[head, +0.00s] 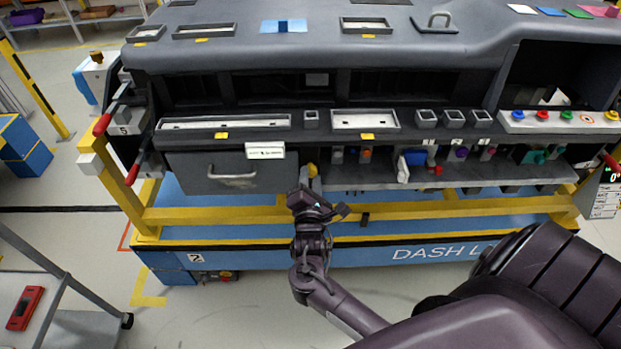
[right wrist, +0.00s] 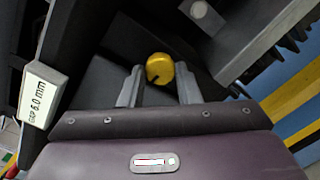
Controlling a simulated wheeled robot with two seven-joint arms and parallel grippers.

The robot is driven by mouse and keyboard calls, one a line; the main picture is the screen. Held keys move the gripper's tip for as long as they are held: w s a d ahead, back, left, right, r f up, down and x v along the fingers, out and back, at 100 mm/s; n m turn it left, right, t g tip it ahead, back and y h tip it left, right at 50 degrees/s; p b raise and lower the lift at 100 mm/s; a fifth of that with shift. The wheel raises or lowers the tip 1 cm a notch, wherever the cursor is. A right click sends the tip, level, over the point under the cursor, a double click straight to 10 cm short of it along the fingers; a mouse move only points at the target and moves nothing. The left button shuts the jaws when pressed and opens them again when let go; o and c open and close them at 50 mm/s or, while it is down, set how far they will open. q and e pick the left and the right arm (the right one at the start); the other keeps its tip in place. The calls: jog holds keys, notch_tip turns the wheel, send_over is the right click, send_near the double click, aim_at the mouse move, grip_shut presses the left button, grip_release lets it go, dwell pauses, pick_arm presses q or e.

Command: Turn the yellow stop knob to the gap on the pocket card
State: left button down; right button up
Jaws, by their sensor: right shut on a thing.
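The yellow stop knob (head: 312,169) is under the dashboard's front edge, just right of the drawer-like pocket front. In the right wrist view, the round yellow knob (right wrist: 159,68) sits between my fingertips, with a small dark mark on its lower rim. My right gripper (head: 308,188) is shut on it, and the gripper (right wrist: 159,75) has one finger on either side. The white pocket card (head: 265,151) is above the pocket front; in the right wrist view the card (right wrist: 38,98) reads "GAP 6.0 mm". My left gripper is not in view.
A grey pocket front with a handle (head: 232,177) is left of the knob. A yellow rail (head: 215,214) runs below. Several small coloured parts, including a blue one (head: 414,157), line the shelf to the right. A grey cart (head: 75,325) stands at lower left.

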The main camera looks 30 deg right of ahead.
jog(key=shift+r+m+p, duration=0.15)
jog(key=shift+m+p, duration=0.6)
jog(key=shift+m, duration=0.25)
jog(key=m+p, duration=0.1)
jog(key=m, duration=0.1)
jog(key=shift+m, duration=0.4)
jog(key=m+p, duration=0.1)
jog(key=m, duration=0.2)
jog(key=shift+m+p, duration=0.55)
jog(key=shift+m, duration=0.95)
jog(key=o, duration=1)
